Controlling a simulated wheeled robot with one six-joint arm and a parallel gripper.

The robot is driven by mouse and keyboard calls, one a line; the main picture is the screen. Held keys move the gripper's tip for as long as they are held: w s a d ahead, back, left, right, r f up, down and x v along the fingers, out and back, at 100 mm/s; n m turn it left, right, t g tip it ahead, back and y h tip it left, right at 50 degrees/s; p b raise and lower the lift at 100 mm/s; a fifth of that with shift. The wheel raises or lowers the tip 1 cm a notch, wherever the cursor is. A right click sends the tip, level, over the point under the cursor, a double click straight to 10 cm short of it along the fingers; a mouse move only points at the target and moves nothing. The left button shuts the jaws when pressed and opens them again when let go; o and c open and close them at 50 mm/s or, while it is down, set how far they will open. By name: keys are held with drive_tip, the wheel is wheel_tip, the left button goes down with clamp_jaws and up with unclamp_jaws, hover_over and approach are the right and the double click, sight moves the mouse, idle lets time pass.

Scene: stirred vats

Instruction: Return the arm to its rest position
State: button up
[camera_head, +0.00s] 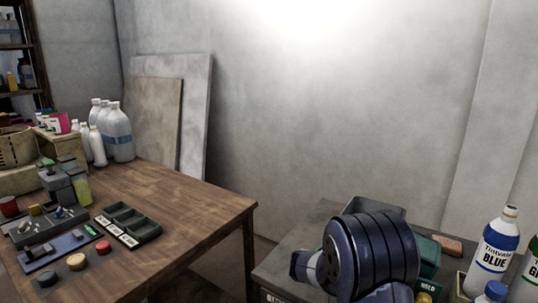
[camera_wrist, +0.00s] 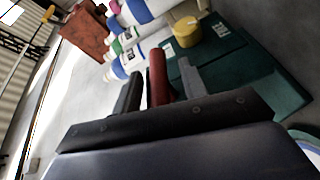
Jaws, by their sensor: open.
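My gripper (camera_wrist: 160,78) shows in the wrist view with its two dark fingers apart. A red cylindrical piece (camera_wrist: 158,78) stands between or just beyond the fingers; I cannot tell whether it touches them. A dark green box (camera_wrist: 280,75) with a yellow knob (camera_wrist: 186,32) lies just beyond the fingers, to the right. In the head view my dark blue arm is folded at the lower right, and it hides part of the bench and the green box (camera_head: 428,254). My fingers are not visible there.
A grey bench (camera_head: 310,236) lies under my arm. A blue-labelled bottle (camera_head: 494,248) and a green-labelled bottle (camera_head: 527,278) stand at the right. A wooden table (camera_head: 190,200) at left holds a three-part tray (camera_head: 148,231), white jugs (camera_head: 119,132) and small parts.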

idle(0.5)
drive_tip(key=v, duration=1.1)
drive_tip(key=x, duration=1)
drive_tip(key=shift+d, duration=0.3)
drive_tip(key=shift+d+r+y, duration=0.25)
drive_tip(key=shift+d+y, duration=0.05)
drive_tip(key=shift+y, duration=0.1)
drive_tip(key=shift+s+m+t+y+p, duration=0.1)
drive_tip(key=shift+m+t+y+p, duration=0.45)
drive_tip(key=shift+y, duration=0.65)
drive_tip(key=shift+a+f+y, duration=0.1)
drive_tip(key=shift+f+y, duration=0.1)
drive_tip(key=shift+y, duration=0.2)
